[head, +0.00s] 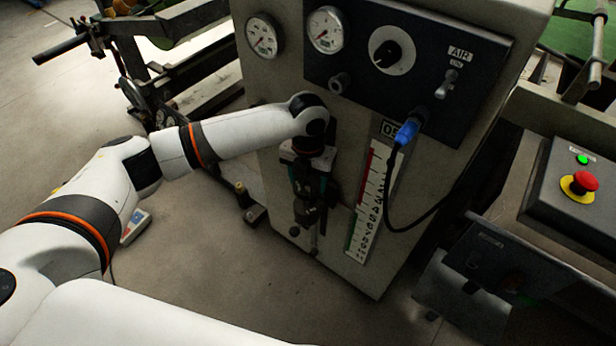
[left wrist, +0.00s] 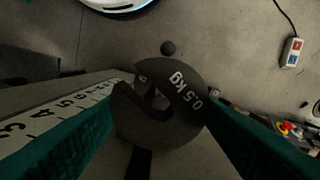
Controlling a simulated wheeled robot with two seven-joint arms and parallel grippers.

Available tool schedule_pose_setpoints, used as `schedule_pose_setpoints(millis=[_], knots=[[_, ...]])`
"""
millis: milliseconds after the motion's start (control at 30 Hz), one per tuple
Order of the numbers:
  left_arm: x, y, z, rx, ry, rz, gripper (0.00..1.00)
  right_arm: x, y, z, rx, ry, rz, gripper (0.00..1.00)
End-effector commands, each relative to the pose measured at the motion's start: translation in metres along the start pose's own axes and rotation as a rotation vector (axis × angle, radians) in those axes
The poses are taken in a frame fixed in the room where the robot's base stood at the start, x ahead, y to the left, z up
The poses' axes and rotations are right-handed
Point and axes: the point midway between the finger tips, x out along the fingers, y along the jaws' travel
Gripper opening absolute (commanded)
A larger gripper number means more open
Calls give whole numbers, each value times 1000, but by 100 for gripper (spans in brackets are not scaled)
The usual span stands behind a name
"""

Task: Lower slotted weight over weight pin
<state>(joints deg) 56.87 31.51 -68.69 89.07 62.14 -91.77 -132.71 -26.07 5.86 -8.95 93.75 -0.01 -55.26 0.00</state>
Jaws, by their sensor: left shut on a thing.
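The slotted weight (left wrist: 183,122) is a dark grey disc marked "0.5 kg", with a slot cut in from its left side. My left gripper (left wrist: 160,125) is shut on it, with a teal finger on either side. In the head view my left gripper (head: 309,190) points down close to the front of the grey machine, left of the scale. The weight is dark and hard to make out there. A dark bar (left wrist: 139,164) shows below the weight in the left wrist view. I cannot tell whether it belongs to the weight pin. My right gripper is out of view.
The scale (head: 370,205) and a blue connector (head: 406,132) with a black cable are on the machine front. Gauges (head: 325,30) sit above. A red emergency button (head: 579,185) is at the right. Open floor (head: 190,260) lies left of the machine.

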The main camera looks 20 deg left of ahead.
Motion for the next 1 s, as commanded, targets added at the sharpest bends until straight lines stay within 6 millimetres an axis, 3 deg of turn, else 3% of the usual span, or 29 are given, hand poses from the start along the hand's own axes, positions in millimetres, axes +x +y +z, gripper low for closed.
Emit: schedule_pose_setpoints(millis=[1000], knots=[[21, 0, 0, 1, 1, 1, 21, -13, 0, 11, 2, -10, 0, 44]])
